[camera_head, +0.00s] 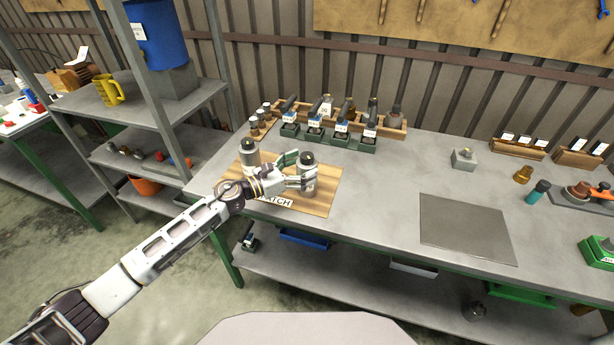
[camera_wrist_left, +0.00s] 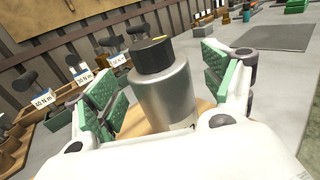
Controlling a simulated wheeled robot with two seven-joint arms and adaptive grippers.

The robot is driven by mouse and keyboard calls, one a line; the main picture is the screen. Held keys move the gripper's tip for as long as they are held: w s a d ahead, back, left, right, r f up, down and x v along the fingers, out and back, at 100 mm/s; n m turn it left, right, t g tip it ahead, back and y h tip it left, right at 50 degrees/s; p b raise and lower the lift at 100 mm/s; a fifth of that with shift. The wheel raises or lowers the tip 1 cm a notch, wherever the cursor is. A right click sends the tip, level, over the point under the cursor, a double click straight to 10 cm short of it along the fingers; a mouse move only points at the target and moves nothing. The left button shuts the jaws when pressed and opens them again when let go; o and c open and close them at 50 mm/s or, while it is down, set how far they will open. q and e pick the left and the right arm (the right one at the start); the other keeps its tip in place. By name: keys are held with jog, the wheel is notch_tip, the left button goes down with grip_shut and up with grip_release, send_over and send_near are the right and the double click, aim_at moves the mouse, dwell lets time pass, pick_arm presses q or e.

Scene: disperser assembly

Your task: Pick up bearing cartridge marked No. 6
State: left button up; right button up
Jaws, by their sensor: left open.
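A grey metal cylinder with a black cap (camera_head: 307,178), possibly the bearing cartridge, stands upright on a wooden board (camera_head: 322,199) whose printed word ends in "ATCH". A second similar grey cylinder (camera_head: 249,153) stands on the board to its left. No number is readable on either. My left gripper (camera_head: 297,171) is at the right-hand cylinder. In the left wrist view the cylinder (camera_wrist_left: 165,90) stands between the open green-padded jaws (camera_wrist_left: 163,92), with a visible gap beside the right pad. Its lower part is hidden by the gripper. My right gripper is not in view.
Behind the board stand green holders (camera_head: 330,138) with tools and N m labels, and a wooden rack (camera_head: 395,122). A small wooden stand with grey-topped pieces (camera_head: 259,122) is at the left. A dark grey mat (camera_head: 463,228) lies on the right, with clear bench between.

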pick_arm(q)
jog(key=shift+w+d, duration=0.4)
jog(key=shift+d, duration=0.35)
jog(key=shift+w, duration=0.1)
jog(key=c, duration=1.7)
grip_shut()
jog(key=shift+r, duration=0.2)
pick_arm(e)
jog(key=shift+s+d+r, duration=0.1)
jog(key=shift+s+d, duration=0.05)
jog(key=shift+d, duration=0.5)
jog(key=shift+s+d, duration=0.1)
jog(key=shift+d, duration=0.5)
